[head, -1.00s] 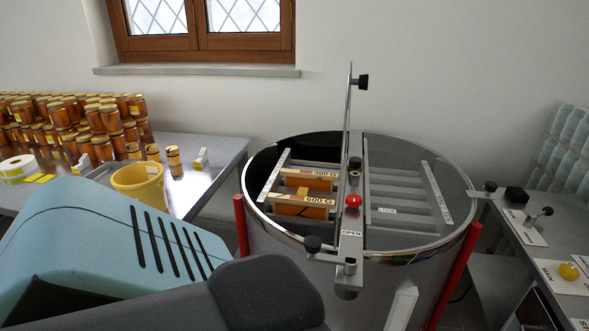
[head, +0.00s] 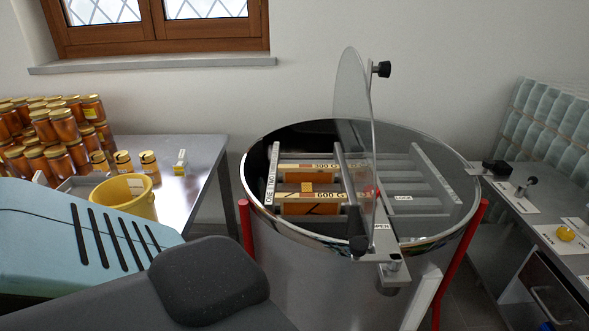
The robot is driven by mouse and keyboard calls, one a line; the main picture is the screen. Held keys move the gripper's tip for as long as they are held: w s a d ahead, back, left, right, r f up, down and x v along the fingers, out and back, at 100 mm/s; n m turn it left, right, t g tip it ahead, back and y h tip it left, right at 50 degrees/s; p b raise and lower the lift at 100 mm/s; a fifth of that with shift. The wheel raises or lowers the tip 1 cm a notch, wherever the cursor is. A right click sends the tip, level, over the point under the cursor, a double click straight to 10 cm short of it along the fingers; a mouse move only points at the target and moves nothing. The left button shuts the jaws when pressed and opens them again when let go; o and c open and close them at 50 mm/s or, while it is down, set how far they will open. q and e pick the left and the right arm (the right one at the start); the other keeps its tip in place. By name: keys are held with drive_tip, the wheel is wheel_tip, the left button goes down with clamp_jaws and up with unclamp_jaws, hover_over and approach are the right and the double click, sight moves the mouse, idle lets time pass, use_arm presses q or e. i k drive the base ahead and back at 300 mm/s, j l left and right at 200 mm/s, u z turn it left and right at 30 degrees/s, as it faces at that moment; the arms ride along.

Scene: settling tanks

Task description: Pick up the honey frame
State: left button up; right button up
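Two honey frames sit side by side in the left half of the round steel extractor drum (head: 330,250). The nearer honey frame (head: 298,208) has a wooden top bar marked 600 G, with orange comb below it. The farther honey frame (head: 300,177) is marked 300 G. Both rest across metal rails, with their lower parts hidden in the drum. A clear lid (head: 355,105) with a black knob stands raised over the drum's middle, leaving the left half uncovered. Neither of my grippers is in view.
A table (head: 195,160) at the left holds many honey jars (head: 60,135) and a yellow bucket (head: 125,196). Red legs (head: 245,228) flank the drum. A bench (head: 540,240) with a yellow knob (head: 565,233) stands at the right. A crossbar (head: 385,258) spans the drum.

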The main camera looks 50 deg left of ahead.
sight(290, 204)
drive_tip(key=k+j, duration=0.15)
drive_tip(key=j, duration=0.2)
drive_tip(key=k+j, duration=0.15)
drive_tip(key=j, duration=0.2)
drive_tip(key=k+j, duration=0.2)
drive_tip(key=j, duration=0.15)
